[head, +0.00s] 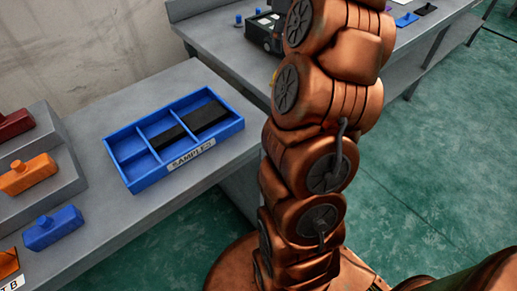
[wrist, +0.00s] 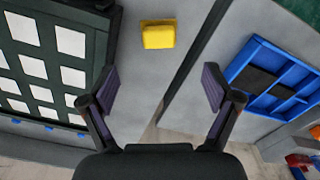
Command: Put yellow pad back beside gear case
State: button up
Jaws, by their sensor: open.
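The yellow pad (wrist: 158,35) lies on a grey table top at the upper middle of the wrist view. My gripper (wrist: 160,88) is open and empty, its two fingers apart, with the pad beyond the gap between the tips. In the head view my arm covers most of that part of the far table, and only a small yellow patch (head: 275,75) shows at its edge; I cannot tell if it is the pad. A black boxy unit (head: 264,34) stands on the far table, partly behind my arm; I cannot tell if it is the gear case.
A blue SAMPLES tray (head: 238,126) with black blocks sits on the near table; the tray also shows in the wrist view (wrist: 242,52). Red, orange and blue parts (head: 53,228) stand left. A dark panel with white squares (wrist: 88,20) is left of the pad. A gap separates the tables.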

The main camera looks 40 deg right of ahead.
jog(key=s+a+f+g, duration=0.1)
jog(key=s+a+f, duration=0.15)
jog(key=a, duration=0.85)
jog(key=s+a+f, duration=0.2)
jog(key=s+a, duration=0.2)
jog(key=a, duration=0.7)
jog(key=s+a+f+m, duration=0.1)
jog(key=s+a+f, duration=0.2)
jog(key=s, duration=0.3)
jog(key=s+a+f+m+g, duration=0.1)
jog(key=s+a+f, duration=0.1)
jog(key=s+a, duration=0.2)
jog(key=s+a+f+m+g, duration=0.1)
jog(key=s+a+f+m, duration=0.1)
jog(key=s, duration=0.6)
jog(key=shift+a+f, duration=0.7)
jog(key=shift+f, duration=0.15)
jog(key=shift+r, duration=0.15)
notch_tip(320, 180, up, 16)
jog(key=w+t+p, duration=0.1)
jog(key=p, duration=1.3)
jog(key=shift+f+p, duration=0.25)
jog(key=shift+p, duration=0.05)
